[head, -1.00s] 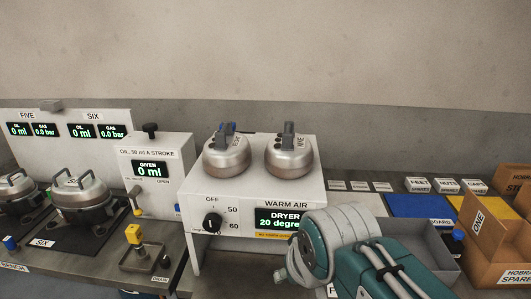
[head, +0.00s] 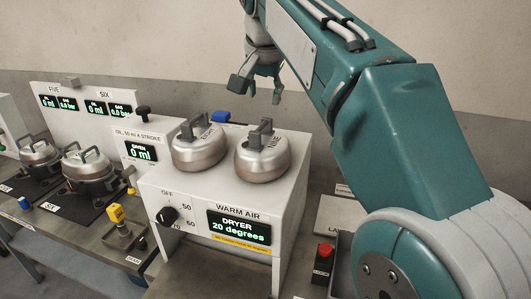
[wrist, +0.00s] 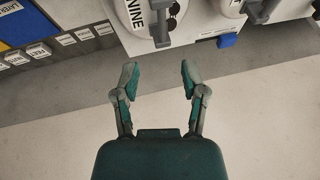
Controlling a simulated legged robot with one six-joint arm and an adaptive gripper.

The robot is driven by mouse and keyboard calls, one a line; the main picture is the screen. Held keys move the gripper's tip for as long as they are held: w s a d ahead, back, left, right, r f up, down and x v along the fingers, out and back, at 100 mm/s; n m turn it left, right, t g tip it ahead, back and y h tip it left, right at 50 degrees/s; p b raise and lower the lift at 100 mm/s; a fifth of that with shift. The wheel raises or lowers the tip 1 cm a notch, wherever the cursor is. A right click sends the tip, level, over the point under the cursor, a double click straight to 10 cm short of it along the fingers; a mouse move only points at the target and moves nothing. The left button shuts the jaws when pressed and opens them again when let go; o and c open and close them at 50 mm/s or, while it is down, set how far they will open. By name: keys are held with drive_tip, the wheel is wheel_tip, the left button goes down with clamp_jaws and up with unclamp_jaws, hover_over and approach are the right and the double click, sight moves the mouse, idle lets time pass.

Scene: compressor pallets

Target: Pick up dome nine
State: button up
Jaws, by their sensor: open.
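Dome nine (head: 262,163) is a rounded metal dome with a dark grey handle and a NINE label. It sits upright on top of the white warm air dryer (head: 218,202), to the right of a similar dome (head: 199,154). My gripper (head: 258,91) is open and empty, raised in the air above dome nine in the head view. In the wrist view, dome nine (wrist: 143,28) shows at the top edge, partly cut off, beyond my open fingertips (wrist: 158,70). The fingers are apart from its handle.
A blue block (wrist: 228,40) is at the dryer's back edge. Oil station and gauge panel (head: 90,105) stand left, with two lidded compressors in front. A red button (head: 325,250) is right of the dryer. The wrist view shows labelled trays (wrist: 20,27) at upper left.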

sight(262, 125)
drive_tip(key=x, duration=0.5)
drive_tip(key=shift+w+d, duration=0.1)
drive_tip(key=shift+w+d+f, duration=0.1)
drive_tip(key=shift+d+f, duration=0.1)
drive_tip(key=shift+f, duration=0.05)
drive_tip(key=f, duration=0.1)
drive_tip(key=w+a+f, duration=0.1)
drive_tip(key=f, duration=0.1)
drive_tip(key=w+f, duration=0.1)
drive_tip(key=shift+a+f, duration=0.35)
drive_tip(key=shift+f, duration=0.05)
drive_tip(key=shift+d, duration=0.4)
drive_tip(key=shift+c, duration=0.5)
drive_tip(key=shift+d, duration=0.15)
clamp_jaws()
drive_tip(key=shift+r, duration=0.1)
